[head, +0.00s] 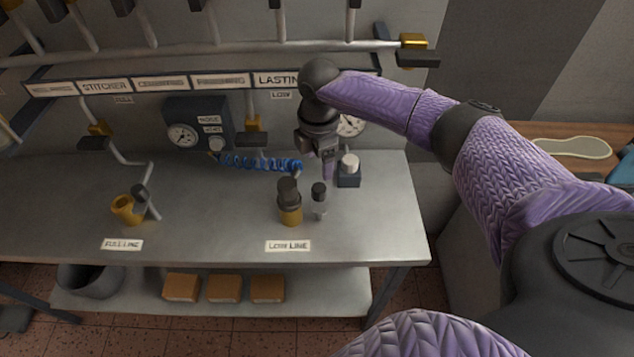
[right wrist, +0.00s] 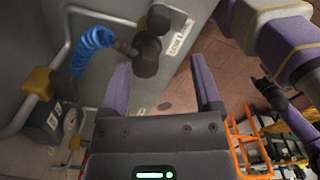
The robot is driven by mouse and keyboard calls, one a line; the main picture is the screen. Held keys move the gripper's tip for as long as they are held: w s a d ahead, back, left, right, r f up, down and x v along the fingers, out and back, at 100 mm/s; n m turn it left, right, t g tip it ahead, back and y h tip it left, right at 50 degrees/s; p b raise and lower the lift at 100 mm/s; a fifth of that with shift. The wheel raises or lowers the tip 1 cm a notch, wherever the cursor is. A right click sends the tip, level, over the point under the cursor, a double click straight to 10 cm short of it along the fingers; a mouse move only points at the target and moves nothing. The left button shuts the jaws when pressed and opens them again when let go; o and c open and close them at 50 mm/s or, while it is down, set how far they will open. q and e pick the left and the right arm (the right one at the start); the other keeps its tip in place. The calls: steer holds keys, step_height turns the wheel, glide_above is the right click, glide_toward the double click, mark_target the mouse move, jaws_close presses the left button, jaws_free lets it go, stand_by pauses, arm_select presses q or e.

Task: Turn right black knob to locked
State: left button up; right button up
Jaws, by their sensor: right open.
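A black knob (head: 289,188) stands upright on a yellow base behind the LOW LINE label (head: 288,246), on the right part of the grey bench. Another black knob on a yellow fitting (head: 130,204) stands at the left, by the FULL LINE label. My left gripper is not seen.
A blue coiled hose (head: 255,163) runs along the bench's back from a dark gauge box (head: 198,125). A small box with a pale knob (head: 349,170) stands right of my right gripper. Pipes with yellow valves hang on the wall. The bench's front middle is clear.

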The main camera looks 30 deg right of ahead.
mark_target(318, 187)
step_height(318, 187, down, 9)
steer(key=shift+f+b, duration=0.1)
steer(key=shift+b, duration=1)
steer(key=shift+f, duration=0.3)
steer(key=c, duration=0.5)
jaws_close()
